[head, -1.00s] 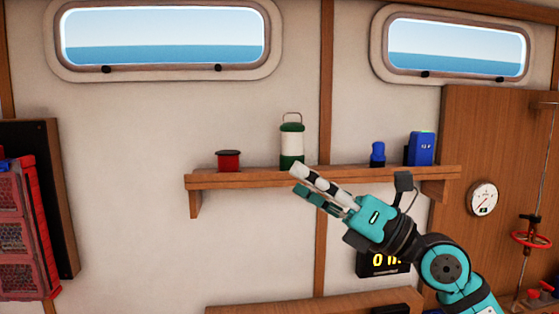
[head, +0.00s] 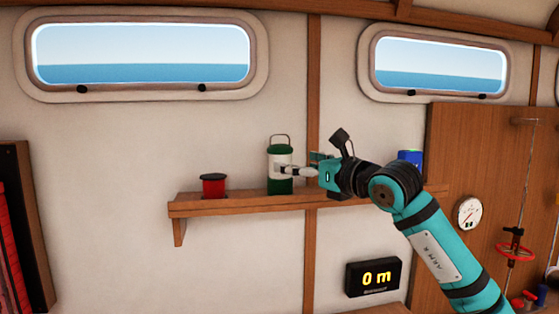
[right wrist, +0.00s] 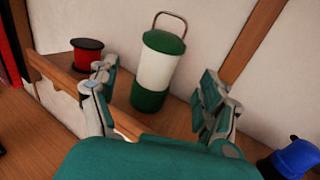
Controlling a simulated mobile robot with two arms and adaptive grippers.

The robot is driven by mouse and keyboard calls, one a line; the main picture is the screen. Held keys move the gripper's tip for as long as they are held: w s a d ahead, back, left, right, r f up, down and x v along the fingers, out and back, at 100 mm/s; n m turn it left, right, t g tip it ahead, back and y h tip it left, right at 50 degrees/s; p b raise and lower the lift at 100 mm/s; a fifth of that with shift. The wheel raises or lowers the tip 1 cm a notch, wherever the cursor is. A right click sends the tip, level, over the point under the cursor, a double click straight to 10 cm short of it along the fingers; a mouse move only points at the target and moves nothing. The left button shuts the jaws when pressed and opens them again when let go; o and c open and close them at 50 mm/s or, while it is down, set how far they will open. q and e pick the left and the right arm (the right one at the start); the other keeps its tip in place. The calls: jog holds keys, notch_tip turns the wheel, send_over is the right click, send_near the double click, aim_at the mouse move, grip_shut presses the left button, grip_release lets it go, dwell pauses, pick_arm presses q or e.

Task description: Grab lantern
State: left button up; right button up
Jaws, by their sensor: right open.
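The lantern (head: 279,155) stands upright on the wooden wall shelf (head: 225,206). It has a green top, a white middle, a green base and a thin wire handle. My right gripper (head: 295,171) is at the lantern's right side in the head view, its fingers overlapping the white body. In the right wrist view the lantern (right wrist: 158,68) stands beyond and between the two spread fingers of the right gripper (right wrist: 155,100). The gripper is open, and I see no clear contact. My left gripper is not in view.
A red spool (head: 213,188) stands on the shelf left of the lantern. A blue item (right wrist: 293,158) shows at the wrist view's lower right. A digital display (head: 373,277) hangs below the shelf.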

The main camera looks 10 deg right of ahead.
aim_at(287, 162)
jog(key=shift+w+a, duration=0.3)
jog(key=shift+w, duration=0.25)
jog(key=shift+w+a+r+p, duration=0.15)
jog(key=shift+w+p, duration=0.1)
jog(key=shift+p, duration=0.25)
jog(key=p+x, duration=0.3)
jog(key=x, duration=0.1)
jog(key=shift+w, duration=0.1)
jog(key=shift+w+a+f, duration=0.2)
jog(key=shift+a+f, duration=0.05)
jog(key=shift+d, duration=0.1)
jog(key=shift+c, duration=0.4)
jog(key=shift+c, duration=1.2)
jog(key=c, duration=1.1)
jog(key=shift+r, duration=0.1)
jog(key=shift+c, duration=0.6)
